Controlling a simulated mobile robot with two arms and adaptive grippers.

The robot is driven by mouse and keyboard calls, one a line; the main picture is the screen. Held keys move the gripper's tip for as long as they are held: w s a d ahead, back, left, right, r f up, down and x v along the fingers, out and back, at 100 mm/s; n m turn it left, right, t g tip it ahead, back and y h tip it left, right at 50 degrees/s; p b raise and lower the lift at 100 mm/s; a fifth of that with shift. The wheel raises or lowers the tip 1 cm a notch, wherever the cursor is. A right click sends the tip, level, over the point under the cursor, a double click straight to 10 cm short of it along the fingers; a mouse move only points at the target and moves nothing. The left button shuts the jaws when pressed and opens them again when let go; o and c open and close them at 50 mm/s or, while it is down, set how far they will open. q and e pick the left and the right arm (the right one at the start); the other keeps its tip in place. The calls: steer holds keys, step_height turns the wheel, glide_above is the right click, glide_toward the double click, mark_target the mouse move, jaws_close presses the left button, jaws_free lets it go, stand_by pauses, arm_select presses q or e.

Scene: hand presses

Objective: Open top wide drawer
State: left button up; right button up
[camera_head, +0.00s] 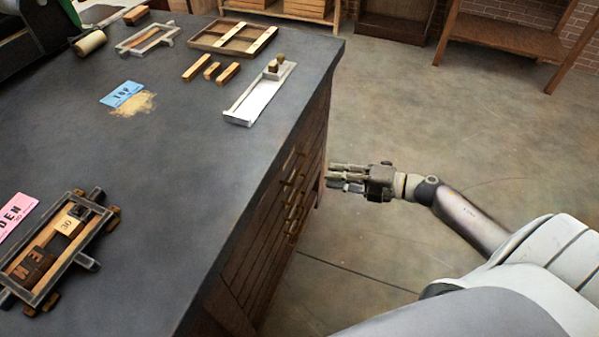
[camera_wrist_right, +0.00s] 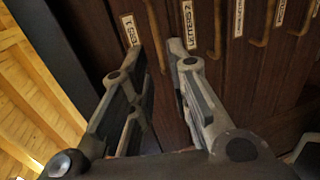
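The drawer cabinet (camera_head: 262,262) forms the side of the dark-topped bench, with brass handles (camera_head: 292,180) along its front, seen steeply from above. In the right wrist view the drawer fronts appear turned sideways. The top drawer (camera_wrist_right: 108,22) seems to be the leftmost front, beside the dark counter edge. Its brass handle (camera_wrist_right: 155,35) shows between my fingertips in the picture; I see no contact. All visible drawers look closed. My right gripper (camera_head: 335,178) is open and empty, pointing at the cabinet with a small gap; it also shows in the right wrist view (camera_wrist_right: 158,62). My left gripper is out of view.
The dark countertop (camera_head: 190,190) overhangs the drawers. It holds a white tray (camera_head: 258,95), small wooden blocks (camera_head: 211,71), a blue card (camera_head: 122,94) and a type frame (camera_head: 60,245). The floor (camera_head: 440,110) right of the cabinet is clear. A wooden shelf (camera_head: 505,38) stands behind.

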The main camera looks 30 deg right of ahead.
mark_target(300, 169)
steer(key=x, duration=1)
steer(key=shift+w+a+r+p, duration=0.1)
steer(key=shift+a+p, duration=0.2)
steer(key=shift+c, duration=0.2)
jaws_close()
